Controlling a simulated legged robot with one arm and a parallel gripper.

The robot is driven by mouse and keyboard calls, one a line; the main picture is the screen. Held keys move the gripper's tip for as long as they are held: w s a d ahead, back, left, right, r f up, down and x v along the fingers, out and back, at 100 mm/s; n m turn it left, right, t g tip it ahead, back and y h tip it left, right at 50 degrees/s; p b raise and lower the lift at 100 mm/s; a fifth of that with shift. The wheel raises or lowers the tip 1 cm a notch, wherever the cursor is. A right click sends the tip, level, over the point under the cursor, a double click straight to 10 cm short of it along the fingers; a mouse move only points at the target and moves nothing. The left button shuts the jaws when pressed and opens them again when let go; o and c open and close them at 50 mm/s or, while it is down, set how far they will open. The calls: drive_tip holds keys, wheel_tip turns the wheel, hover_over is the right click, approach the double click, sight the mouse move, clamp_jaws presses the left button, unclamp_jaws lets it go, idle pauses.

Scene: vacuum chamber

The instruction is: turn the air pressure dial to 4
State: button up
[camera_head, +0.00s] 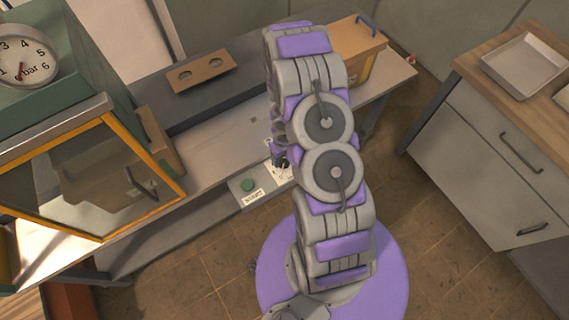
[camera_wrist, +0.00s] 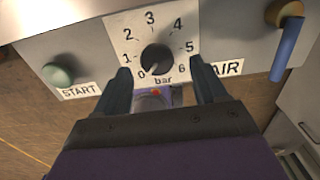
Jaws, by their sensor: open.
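The air pressure dial (camera_wrist: 157,58) is a dark round knob on a white scale plate marked 0 to 6 bar, in the wrist view's upper middle. Its pointer seems to face the 0 at lower left, though the mark is small. My gripper (camera_wrist: 160,69) is open and empty, with one dark finger on each side of the dial's lower part. I cannot tell whether the fingers touch it. In the head view my gripper (camera_head: 281,160) is at the panel on the bench front, and my arm mostly hides the dial.
A green START button (camera_wrist: 58,74) is left of the dial, and a blue-handled valve (camera_wrist: 287,45) is at right. A pressure gauge (camera_head: 24,56) on the green cabinet has its needle near the low end.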

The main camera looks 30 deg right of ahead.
sight(284, 163)
wheel_tip(284, 163, down, 2)
drive_tip(key=shift+f+b, duration=0.1)
drive_tip(key=shift+b, duration=0.35)
drive_tip(key=shift+a+f, duration=0.35)
drive_tip(key=shift+a, duration=0.05)
drive_tip(key=shift+d, duration=0.3)
drive_tip(key=c, duration=0.4)
drive_tip(key=shift+a, duration=0.15)
drive_tip(key=c, duration=0.6)
drive_tip(key=shift+c, duration=0.2)
